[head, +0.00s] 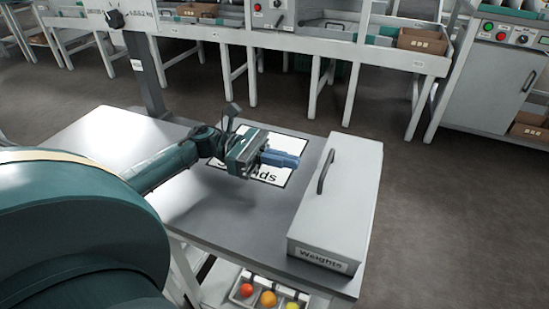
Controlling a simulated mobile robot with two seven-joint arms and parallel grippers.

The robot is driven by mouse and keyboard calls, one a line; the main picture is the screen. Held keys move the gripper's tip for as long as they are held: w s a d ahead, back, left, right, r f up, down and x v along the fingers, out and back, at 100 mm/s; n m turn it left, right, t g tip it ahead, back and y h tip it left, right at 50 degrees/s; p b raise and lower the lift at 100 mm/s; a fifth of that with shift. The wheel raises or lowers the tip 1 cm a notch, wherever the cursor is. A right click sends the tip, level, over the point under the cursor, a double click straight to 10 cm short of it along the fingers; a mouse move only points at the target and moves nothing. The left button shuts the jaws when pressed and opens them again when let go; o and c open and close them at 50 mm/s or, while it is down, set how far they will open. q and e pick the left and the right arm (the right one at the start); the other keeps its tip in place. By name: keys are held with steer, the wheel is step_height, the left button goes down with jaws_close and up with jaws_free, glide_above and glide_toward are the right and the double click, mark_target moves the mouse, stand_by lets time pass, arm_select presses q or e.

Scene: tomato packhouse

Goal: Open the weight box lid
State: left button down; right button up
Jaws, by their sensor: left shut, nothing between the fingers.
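The weight box (327,255) is a long light grey box labelled "Weights" at the right end of the table. Its lid (350,185) is down and shut. A dark bar handle (326,171) stands on the lid's left part. My left gripper (297,160) has blue fingers, shut with nothing between them. It is to the left of the handle, apart from it in the picture, over a black-framed white sign. The gripper hides part of the sign. My right gripper is not in view.
The grey table (225,215) is mostly bare left of the box. A post (146,75) with a dial panel rises behind it. Below the front edge, a tray (262,287) holds red, orange and yellow balls. A long white packing line (320,45) stands at the back.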

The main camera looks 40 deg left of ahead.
mark_target(345, 175)
arm_select(q)
steer(key=shift+x, duration=2.75)
steer(key=shift+r, duration=0.15)
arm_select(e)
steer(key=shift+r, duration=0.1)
